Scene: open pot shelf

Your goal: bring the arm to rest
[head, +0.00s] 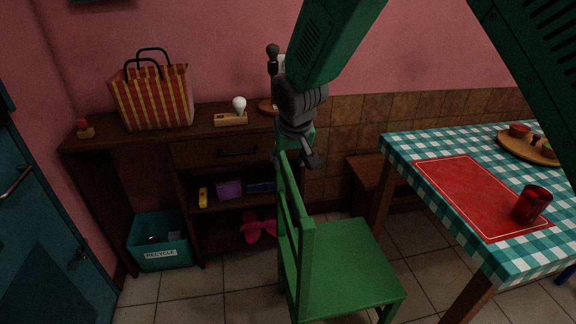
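My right gripper (296,156) hangs at the end of my green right arm, which reaches down from the top right. Its dark fingers point down and are spread apart, with nothing seen between them. In the picture it overlaps the top of the green chair's back and the front of the wooden sideboard. I cannot tell whether it touches the chair. My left gripper is out of view.
The green chair (345,268) stands below the gripper. The sideboard (215,153) carries a striped bag (155,98) and a light bulb (239,104). A checked table (402,147) with a red cup (531,205) is at right. A recycle bin (160,254) stands lower left.

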